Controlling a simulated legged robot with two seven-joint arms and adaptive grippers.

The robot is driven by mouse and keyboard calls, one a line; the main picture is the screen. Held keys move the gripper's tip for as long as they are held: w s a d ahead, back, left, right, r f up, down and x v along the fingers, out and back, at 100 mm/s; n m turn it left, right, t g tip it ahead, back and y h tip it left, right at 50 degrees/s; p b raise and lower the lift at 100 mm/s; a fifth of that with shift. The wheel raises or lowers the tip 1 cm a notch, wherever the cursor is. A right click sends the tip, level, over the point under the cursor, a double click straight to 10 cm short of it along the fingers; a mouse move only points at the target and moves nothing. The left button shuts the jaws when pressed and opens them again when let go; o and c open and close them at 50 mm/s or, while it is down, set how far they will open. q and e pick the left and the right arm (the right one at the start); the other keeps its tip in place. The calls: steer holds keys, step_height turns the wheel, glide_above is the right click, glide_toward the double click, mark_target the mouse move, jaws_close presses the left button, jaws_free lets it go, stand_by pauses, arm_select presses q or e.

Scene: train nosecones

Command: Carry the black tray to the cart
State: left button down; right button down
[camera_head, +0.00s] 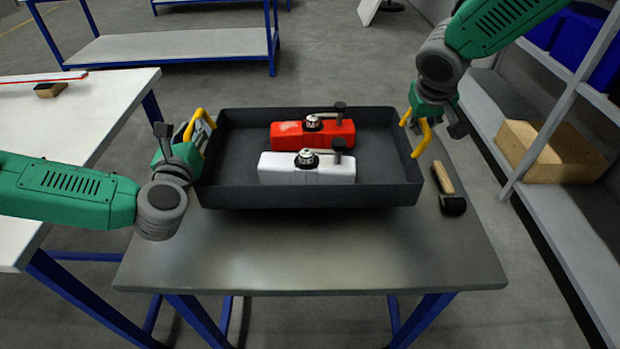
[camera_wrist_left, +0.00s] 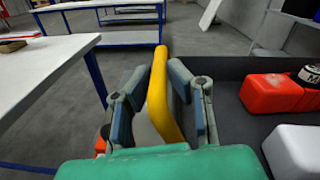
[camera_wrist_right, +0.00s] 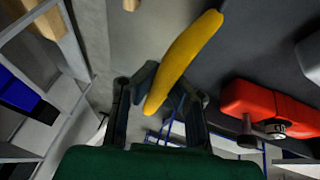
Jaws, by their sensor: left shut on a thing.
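The black tray (camera_head: 310,195) is level over the grey table; whether it touches the top is unclear. It holds a red nosecone part (camera_head: 312,135) and a white one (camera_head: 307,168), each with a dark fitting. My left gripper (camera_head: 197,135) is shut on the tray's left yellow handle, which stands between its fingers in the left wrist view (camera_wrist_left: 160,95). My right gripper (camera_head: 422,125) is at the right yellow handle; in the right wrist view this handle (camera_wrist_right: 185,55) runs between its fingers, but their grip is unclear. A blue-framed unit with a grey shelf (camera_head: 180,45), possibly the cart, stands behind.
The grey table (camera_head: 300,255) is bare in front. A black-headed mallet (camera_head: 452,203) lies right of the tray. A white table (camera_head: 70,115) stands at left. Shelving at right holds a wooden box (camera_head: 550,152) and blue bins. Open floor (camera_head: 330,60) lies behind the tray.

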arm_select(q)
steer(key=shift+d, duration=0.15)
arm_select(e)
steer(key=shift+a, duration=0.3)
